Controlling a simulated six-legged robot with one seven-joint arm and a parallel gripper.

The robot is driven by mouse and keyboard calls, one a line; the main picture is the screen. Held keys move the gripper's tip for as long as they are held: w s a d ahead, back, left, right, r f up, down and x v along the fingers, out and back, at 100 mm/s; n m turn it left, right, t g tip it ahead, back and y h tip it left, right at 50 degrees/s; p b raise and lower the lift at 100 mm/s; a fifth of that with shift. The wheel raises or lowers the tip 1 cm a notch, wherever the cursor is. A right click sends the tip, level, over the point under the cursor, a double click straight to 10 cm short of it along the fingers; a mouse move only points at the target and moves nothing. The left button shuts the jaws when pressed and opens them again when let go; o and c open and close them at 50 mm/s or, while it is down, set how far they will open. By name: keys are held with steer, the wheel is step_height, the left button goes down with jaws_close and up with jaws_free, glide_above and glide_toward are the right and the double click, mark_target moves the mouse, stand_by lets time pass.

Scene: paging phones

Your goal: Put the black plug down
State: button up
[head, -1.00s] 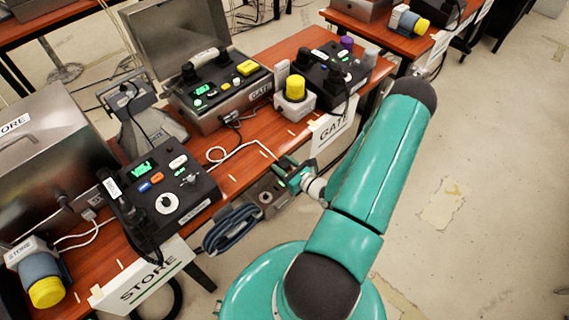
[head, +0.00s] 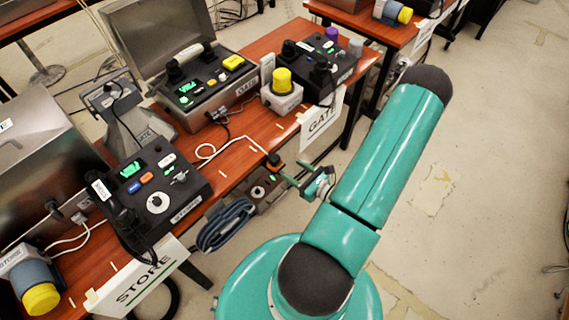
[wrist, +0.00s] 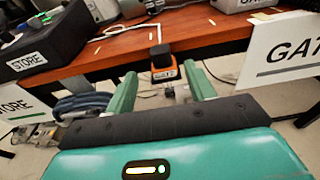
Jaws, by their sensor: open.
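The black plug (head: 273,160) lies at the front edge of the wooden table, at the end of a white cord. In the wrist view, the plug (wrist: 160,53) is straight ahead, with an orange and black part at its near side. My gripper (head: 297,175) is in front of the table edge, apart from the plug. In the wrist view, my gripper's green fingers (wrist: 160,68) are spread wide with nothing held between them. The plug shows in the gap between them.
A STORE phone unit (head: 155,195) stands left on the table (head: 235,165); a GATE sign (head: 322,122) hangs right from its edge. A grey box with a round knob (head: 258,192) and coiled blue cable (head: 226,226) are below the edge.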

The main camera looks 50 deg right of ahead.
steer(key=w+a+r+n+g+y, duration=0.2)
steer(key=a+r+n+g+y, duration=0.35)
steer(key=a+r+n, duration=0.4)
steer(key=w+a+r+n+g+y, duration=0.3)
steer(key=a+r+n+g+y, duration=0.3)
steer(key=a+r+n, duration=0.4)
steer(key=s+a+r+n+h, duration=0.2)
steer(key=a+r+n+h, duration=0.2)
steer(key=r+n+h, duration=0.2)
steer(key=s+a+r+n+h, duration=0.3)
steer(key=r+n+h, duration=0.2)
steer(key=r+n, duration=0.5)
step_height(320, 180, up, 3)
steer(key=shift+s+a+r+t+h, duration=0.15)
steer(key=shift+s+a+t+h, duration=0.2)
steer(key=shift+a+t, duration=0.1)
